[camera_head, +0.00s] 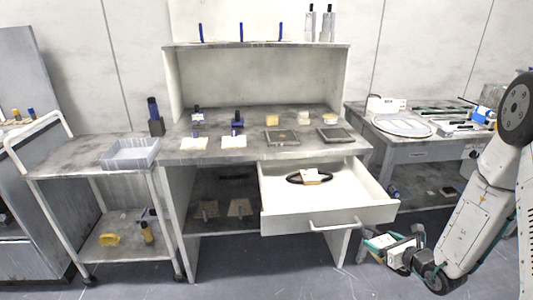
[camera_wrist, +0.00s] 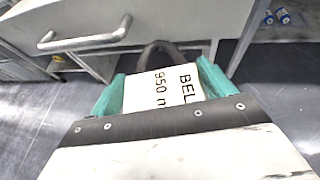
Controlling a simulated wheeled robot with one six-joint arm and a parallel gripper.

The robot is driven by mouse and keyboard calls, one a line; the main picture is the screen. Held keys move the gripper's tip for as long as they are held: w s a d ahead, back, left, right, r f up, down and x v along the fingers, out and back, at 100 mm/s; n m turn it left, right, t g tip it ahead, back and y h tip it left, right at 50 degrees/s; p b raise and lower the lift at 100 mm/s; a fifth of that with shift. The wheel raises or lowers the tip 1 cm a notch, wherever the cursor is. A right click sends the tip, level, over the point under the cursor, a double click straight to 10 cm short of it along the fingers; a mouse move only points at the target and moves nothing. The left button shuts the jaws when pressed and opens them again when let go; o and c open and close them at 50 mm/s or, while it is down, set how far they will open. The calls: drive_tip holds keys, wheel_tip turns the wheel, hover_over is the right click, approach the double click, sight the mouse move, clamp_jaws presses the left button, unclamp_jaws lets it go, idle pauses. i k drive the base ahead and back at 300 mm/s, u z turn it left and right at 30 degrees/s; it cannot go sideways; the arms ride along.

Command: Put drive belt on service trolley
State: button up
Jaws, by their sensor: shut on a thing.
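In the wrist view, my gripper (camera_wrist: 160,88) has its two green fingers shut on a drive belt, a dark loop (camera_wrist: 158,52) with a white label (camera_wrist: 178,88) reading "BEL" and "950". In the head view, my gripper (camera_head: 380,244) hangs in front of and below the open drawer's right side, and the belt there is mostly hidden. A second black belt (camera_head: 293,179) with a white and orange label lies inside the drawer. The service trolley (camera_head: 62,170) stands at the far left, with a pale handle and castors, away from my gripper.
The open drawer (camera_head: 330,217) juts out from the workbench (camera_head: 300,151). A grey bin (camera_head: 130,154) takes the right part of the trolley top, whose left part is clear. A yellow item (camera_head: 109,239) is on its lower shelf. A side table (camera_head: 415,153) stands right.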

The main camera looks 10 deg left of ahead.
sight(79, 154)
drive_tip(key=k, duration=0.4)
drive_tip(key=u, duration=2.6)
drive_tip(key=i, duration=2.7)
drive_tip(key=z, duration=2)
